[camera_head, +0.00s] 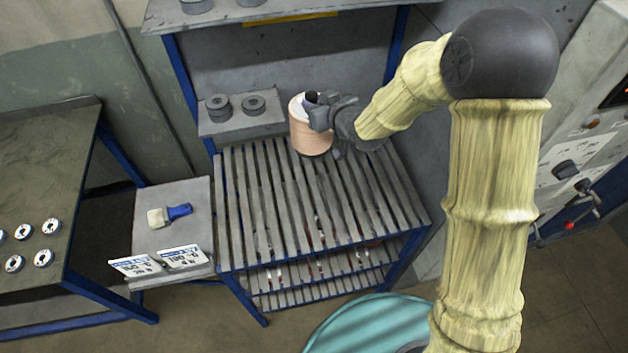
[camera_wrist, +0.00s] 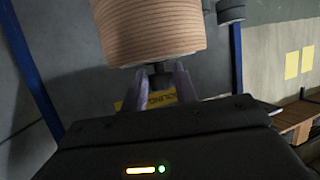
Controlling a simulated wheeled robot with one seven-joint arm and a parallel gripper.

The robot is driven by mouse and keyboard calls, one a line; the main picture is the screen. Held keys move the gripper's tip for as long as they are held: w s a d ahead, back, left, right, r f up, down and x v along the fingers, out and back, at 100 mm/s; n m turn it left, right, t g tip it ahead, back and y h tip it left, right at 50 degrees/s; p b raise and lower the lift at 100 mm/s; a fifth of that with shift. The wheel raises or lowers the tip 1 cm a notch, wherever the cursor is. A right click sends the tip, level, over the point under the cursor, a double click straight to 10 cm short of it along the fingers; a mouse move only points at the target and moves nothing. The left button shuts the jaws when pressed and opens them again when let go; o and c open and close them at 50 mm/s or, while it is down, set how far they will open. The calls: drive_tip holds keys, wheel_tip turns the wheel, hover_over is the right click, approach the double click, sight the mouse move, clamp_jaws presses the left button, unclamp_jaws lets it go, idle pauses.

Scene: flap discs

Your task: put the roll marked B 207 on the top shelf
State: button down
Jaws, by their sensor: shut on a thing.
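A copper-coloured roll (camera_head: 311,138) with a pale end face is at the back of the slatted shelf (camera_head: 300,200). I cannot tell whether it touches the slats. No B 207 mark on it is readable. My gripper (camera_head: 318,111) is shut on the roll at its upper end. In the wrist view, the ribbed side of the roll (camera_wrist: 150,32) fills the top, with my gripper's fingers (camera_wrist: 162,82) closed at its core. The top shelf (camera_head: 300,7) is a grey board above and behind the roll, only partly in view.
Grey discs (camera_head: 217,107) stand on a small ledge left of the roll, and more (camera_head: 196,5) on the top shelf. Blue rack posts (camera_head: 180,80) flank the shelves. A side stand holds a brush (camera_head: 168,214) and two label cards (camera_head: 183,257). A control panel stands at right.

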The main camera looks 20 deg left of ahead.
drive_tip(key=shift+w+a+f+b, duration=0.1)
drive_tip(key=shift+w+f+b, duration=0.15)
drive_tip(key=shift+f+b, duration=0.3)
drive_tip(key=shift+s+f+b, duration=0.4)
drive_tip(key=shift+f+b, duration=0.05)
drive_tip(key=shift+b, duration=0.1)
drive_tip(key=shift+f+b, duration=0.3)
wheel_tip(320, 180, down, 7)
drive_tip(key=b, duration=0.7)
drive_tip(key=shift+w, duration=0.15)
drive_tip(key=shift+r, duration=0.1)
